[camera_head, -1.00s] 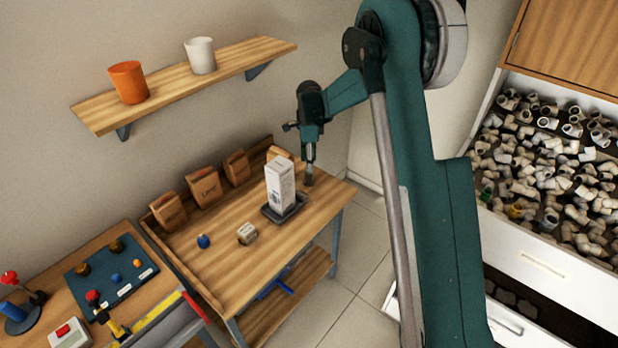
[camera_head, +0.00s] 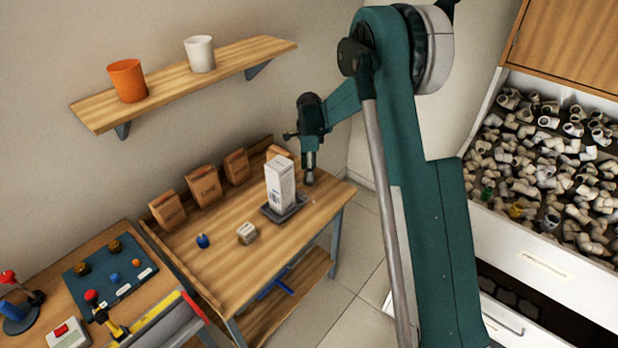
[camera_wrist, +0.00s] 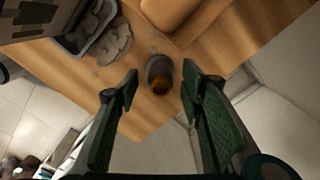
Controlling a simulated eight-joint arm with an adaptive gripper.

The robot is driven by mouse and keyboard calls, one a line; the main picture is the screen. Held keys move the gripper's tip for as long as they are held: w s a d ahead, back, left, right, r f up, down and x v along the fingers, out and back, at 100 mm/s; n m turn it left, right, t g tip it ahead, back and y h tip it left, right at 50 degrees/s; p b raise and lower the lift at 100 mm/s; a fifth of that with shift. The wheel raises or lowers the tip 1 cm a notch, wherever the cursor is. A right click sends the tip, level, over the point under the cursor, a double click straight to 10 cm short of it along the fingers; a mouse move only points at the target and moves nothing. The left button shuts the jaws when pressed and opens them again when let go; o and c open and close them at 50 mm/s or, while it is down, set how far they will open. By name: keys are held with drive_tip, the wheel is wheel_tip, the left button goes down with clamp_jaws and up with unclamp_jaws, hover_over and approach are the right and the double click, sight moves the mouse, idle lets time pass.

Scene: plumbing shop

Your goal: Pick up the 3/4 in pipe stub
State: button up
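A short grey pipe stub (camera_wrist: 159,68) with an orange-brown lower part in the picture stands on the wooden bench. In the wrist view it lies between and slightly beyond the fingertips, with a gap on both sides. My gripper (camera_wrist: 160,75) is open, with nothing held. In the head view my gripper (camera_head: 310,153) points down close above the stub (camera_head: 309,177), near the bench's far right corner. The size marking on the stub cannot be read.
Brown paper bags (camera_head: 204,186) line the bench's back; one is close behind the stub. The bench edge (camera_head: 338,210) is near.

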drive_tip(key=shift+f, duration=1.6)
drive_tip(key=shift+c, duration=0.5)
clamp_jaws()
drive_tip(key=shift+r, duration=0.1)
drive_tip(key=shift+r+p, duration=0.45)
drive_tip(key=shift+r, duration=4.5)
